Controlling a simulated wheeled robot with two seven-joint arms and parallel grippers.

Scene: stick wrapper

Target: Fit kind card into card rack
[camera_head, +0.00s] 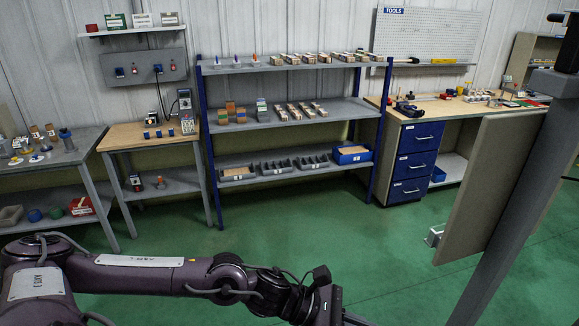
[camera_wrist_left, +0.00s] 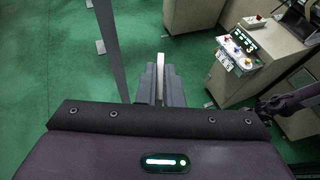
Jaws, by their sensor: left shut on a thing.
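My left gripper (camera_wrist_left: 161,80) is shut on a thin white piece, seen nearly edge-on in the left wrist view. I take this piece to be the kind card (camera_wrist_left: 160,66); its face and any print are hidden. In the head view the left gripper (camera_head: 350,319) is at the bottom edge, over green floor, and the card cannot be made out. I cannot surely pick out the card rack in either view. My right gripper is not in view.
A blue-posted shelf (camera_head: 285,136) with trays and small goods stands ahead. A wooden-topped bench (camera_head: 125,137) stands left of it, a workbench with blue drawers (camera_head: 417,160) right. A grey-beige panel (camera_head: 475,190) stands at right. Machine cabinets (camera_wrist_left: 250,78) show in the wrist view.

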